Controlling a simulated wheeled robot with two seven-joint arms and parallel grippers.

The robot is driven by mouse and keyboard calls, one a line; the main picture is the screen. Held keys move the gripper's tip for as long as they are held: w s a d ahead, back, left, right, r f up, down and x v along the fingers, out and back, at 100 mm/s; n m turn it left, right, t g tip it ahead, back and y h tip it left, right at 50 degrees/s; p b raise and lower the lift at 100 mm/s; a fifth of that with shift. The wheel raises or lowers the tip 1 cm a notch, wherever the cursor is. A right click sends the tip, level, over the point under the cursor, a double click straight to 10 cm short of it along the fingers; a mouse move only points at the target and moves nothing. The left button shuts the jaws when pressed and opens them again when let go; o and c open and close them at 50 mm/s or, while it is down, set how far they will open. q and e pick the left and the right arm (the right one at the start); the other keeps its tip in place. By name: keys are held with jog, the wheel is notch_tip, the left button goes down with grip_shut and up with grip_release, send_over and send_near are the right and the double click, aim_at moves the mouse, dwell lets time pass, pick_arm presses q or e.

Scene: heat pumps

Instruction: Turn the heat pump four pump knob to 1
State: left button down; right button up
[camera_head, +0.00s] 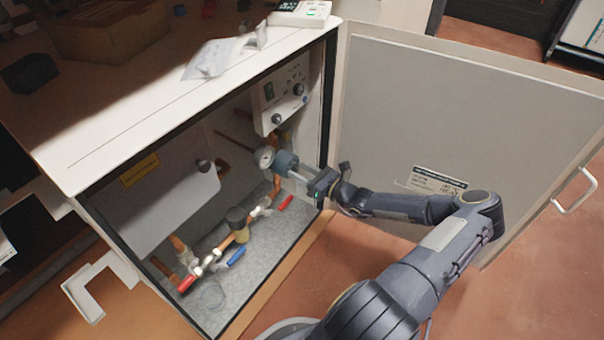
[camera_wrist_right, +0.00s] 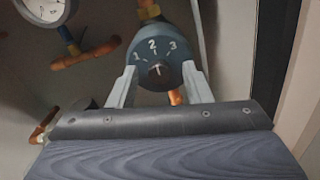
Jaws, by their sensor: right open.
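The heat pump's blue-grey round pump head (camera_head: 285,162) is inside the open cabinet, on the pipework. In the right wrist view its dial face (camera_wrist_right: 174,49) carries the marks 1, 2 and 3, with a small dark knob (camera_wrist_right: 157,69) at its centre. I cannot clearly tell which number the knob points to. My right gripper (camera_head: 291,173) is inside the cabinet opening at the pump. In the right wrist view its two fingers (camera_wrist_right: 161,78) are apart, one on each side of the knob and the lower dial face. I cannot tell whether they touch. My left gripper is not in view.
The cabinet door (camera_head: 450,120) stands open on the right, beside my right arm. A control box (camera_head: 280,92) with knobs hangs above the pump. A gauge (camera_head: 264,157) sits left of it. Pipes with red and blue valve handles (camera_head: 236,256) run along the cabinet floor.

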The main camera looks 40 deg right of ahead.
grip_shut()
jog(key=shift+r+n+p, duration=0.15)
jog(key=shift+n+p, duration=0.25)
jog(key=shift+p, duration=0.4)
jog(key=n+p, duration=0.3)
jog(key=p, duration=0.1)
jog(key=shift+n, duration=0.4)
jog(key=shift+n+p, duration=1.1)
jog(key=shift+p, duration=0.1)
jog(key=shift+n+p, duration=0.7)
jog(key=shift+n, duration=0.4)
jog(key=shift+a+f, duration=0.1)
jog(key=shift+f, duration=0.1)
grip_release()
